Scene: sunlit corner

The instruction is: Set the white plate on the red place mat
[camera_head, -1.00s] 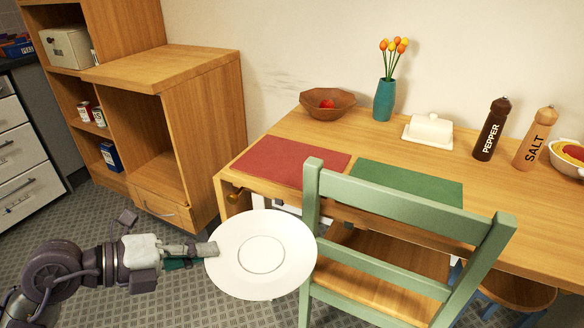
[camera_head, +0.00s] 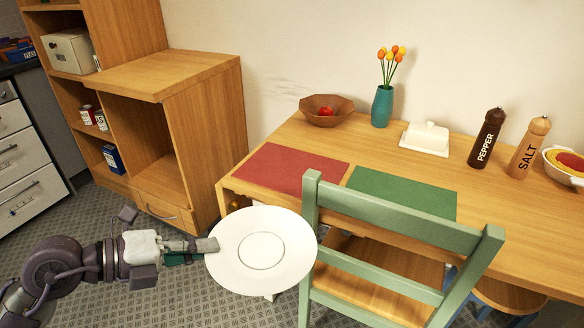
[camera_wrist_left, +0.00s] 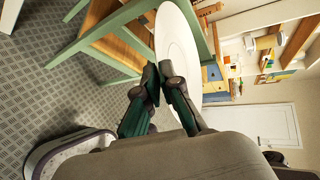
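The white plate (camera_head: 261,275) is held at its left rim by my left gripper (camera_head: 208,246), in front of the table and left of the green chair. In the left wrist view, the plate (camera_wrist_left: 178,45) stands edge-on between the two fingers of the gripper (camera_wrist_left: 163,75), which are closed on its rim. The red place mat (camera_head: 291,168) lies flat and bare on the table's near left corner, beyond the plate in the head view. My right gripper is in neither view.
The green chair (camera_head: 405,213) stands at the table (camera_head: 470,190), right of the plate. A green mat (camera_head: 402,193) lies beside the red one. A bowl (camera_head: 327,110), a vase (camera_head: 382,106), a butter dish (camera_head: 425,138) and pepper and salt mills stand behind. A wooden shelf (camera_head: 205,140) is at left.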

